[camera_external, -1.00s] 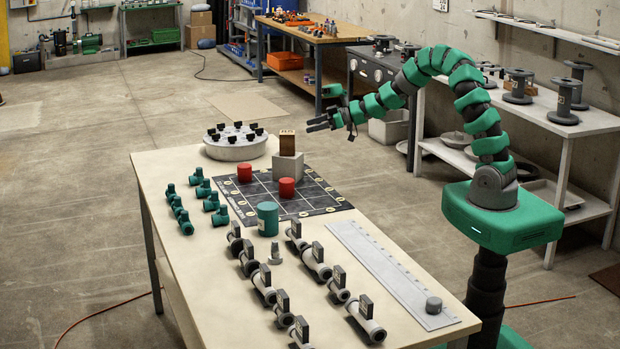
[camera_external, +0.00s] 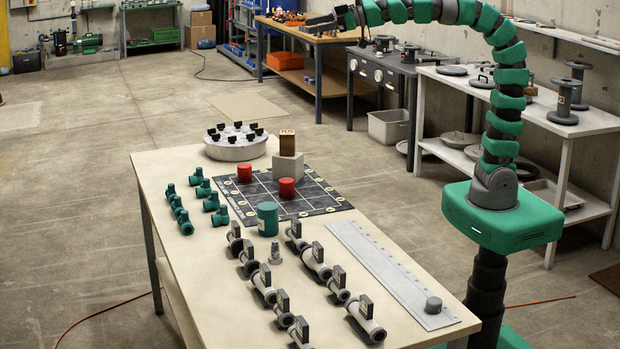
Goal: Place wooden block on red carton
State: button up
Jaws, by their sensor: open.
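The wooden block (camera_external: 287,143) stands upright on top of a light grey cube (camera_external: 288,166) at the back of the black grid mat. Two red cylinders stand on the mat: one at the left (camera_external: 244,173) and one in front of the grey cube (camera_external: 287,187). No box-shaped red carton shows on the table. My gripper (camera_external: 318,22) is high up at the top of the picture, far above the wooden block and to its right. It is open, and I see nothing in it.
The black grid mat (camera_external: 259,199) lies on the pale table (camera_external: 165,165). A teal cylinder (camera_external: 268,219) stands at its front edge. A round grey tray with black knobs (camera_external: 235,150) sits behind it. Green valves (camera_external: 181,216) are left, grey pipe fittings (camera_external: 263,284) in front.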

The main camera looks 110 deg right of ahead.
jog(key=s+a+r+n+y, duration=0.1)
jog(key=s+a+r, duration=0.3)
jog(key=a, duration=0.5)
jog(key=s+a+r+n+y, duration=0.1)
jog(key=s+a+r+y, duration=0.2)
jog(key=a, duration=0.7)
jog(key=shift+s+r+t+y, duration=0.4)
jog(key=shift+s+r, duration=0.1)
jog(key=shift+s, duration=0.7)
